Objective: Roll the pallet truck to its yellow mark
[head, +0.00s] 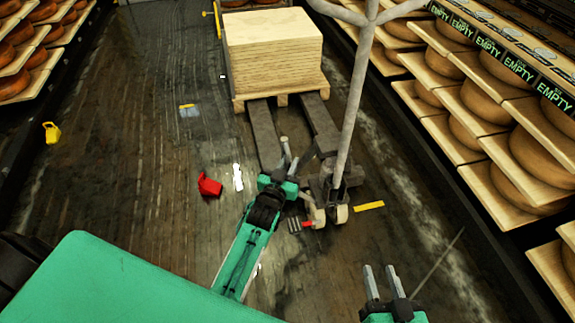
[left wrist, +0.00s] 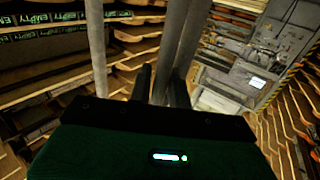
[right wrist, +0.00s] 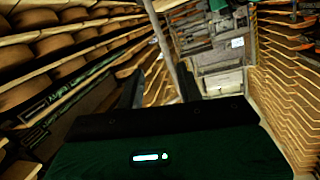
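The grey pallet truck (head: 262,135) stands at the centre of the head view. Its forks run under a wooden pallet bearing a pale wooden block (head: 272,48). Its tall handle (head: 355,95) rises towards the top right. My left gripper (head: 289,156) is left of the handle's lower part, with visible space between them. Its fingers (left wrist: 160,88) are apart, and a pole shows beyond them in the left wrist view. My right gripper (head: 384,284) is open and empty, nearer and right of the truck. A yellow strip (head: 368,206) lies right of the truck's wheels; another yellow-marked patch (head: 187,107) lies left of the forks.
Cheese racks (head: 480,110) line the right side, and others (head: 30,50) the left. A red object (head: 209,185), a white piece (head: 238,177) and a yellow object (head: 51,132) lie on the floor. The left floor is mostly clear.

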